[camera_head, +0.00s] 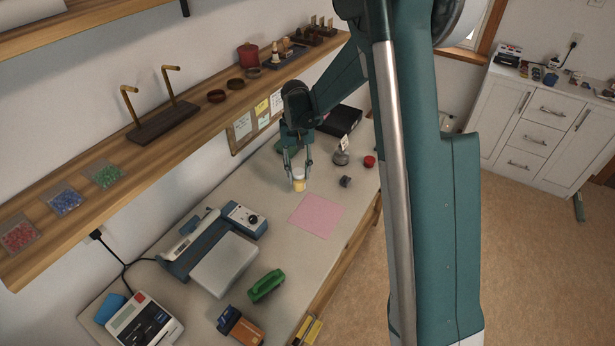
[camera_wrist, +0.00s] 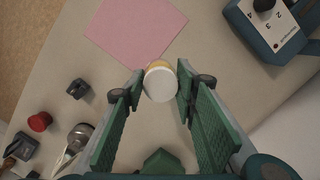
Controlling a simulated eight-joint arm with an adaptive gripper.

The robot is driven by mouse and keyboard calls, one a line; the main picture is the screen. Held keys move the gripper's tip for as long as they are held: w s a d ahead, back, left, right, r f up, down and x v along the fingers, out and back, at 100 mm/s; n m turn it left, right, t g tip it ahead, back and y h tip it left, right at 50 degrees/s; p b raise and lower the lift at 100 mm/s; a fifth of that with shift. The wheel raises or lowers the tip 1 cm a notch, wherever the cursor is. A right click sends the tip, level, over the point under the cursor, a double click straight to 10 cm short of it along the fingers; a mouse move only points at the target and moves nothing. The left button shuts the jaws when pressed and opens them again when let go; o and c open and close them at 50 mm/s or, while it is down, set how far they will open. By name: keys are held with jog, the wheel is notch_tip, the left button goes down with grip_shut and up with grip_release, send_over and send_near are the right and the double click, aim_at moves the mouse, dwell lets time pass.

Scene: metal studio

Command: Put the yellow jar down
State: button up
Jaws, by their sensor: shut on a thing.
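My gripper (camera_head: 297,173) points down with one finger on each side of the jar. It is shut on the jar near the fingertips, as the wrist view of the gripper (camera_wrist: 160,84) also shows. I cannot tell whether the jar's base touches the bench.
The pink sheet (camera_head: 316,214) lies flat beside the jar. A blue device with a dial (camera_head: 244,219) stands nearer the camera. A small dark block (camera_head: 345,181), a red round thing (camera_head: 369,161) and a grey metal thing (camera_head: 341,157) are to the right. A wooden shelf (camera_head: 130,175) overhangs the left.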

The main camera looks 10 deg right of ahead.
jog(key=w+d+r+m+t+p, duration=0.1)
jog(key=w+m, duration=0.5)
jog(key=m, duration=0.7)
jog(key=w+d+r+m+t+y, duration=0.1)
jog(key=w+d+m, duration=0.4)
jog(key=m, duration=0.7)
notch_tip(320, 180, up, 2)
jog(key=shift+w+d+m+t+p, duration=0.15)
jog(key=shift+w+m+t+p, duration=0.25)
jog(key=shift+w+t, duration=0.1)
jog(key=shift+f, duration=0.1)
notch_tip(320, 180, down, 6)
dwell(0.6)
jog(key=shift+f+b, duration=0.35)
jog(key=shift+f, duration=1.55)
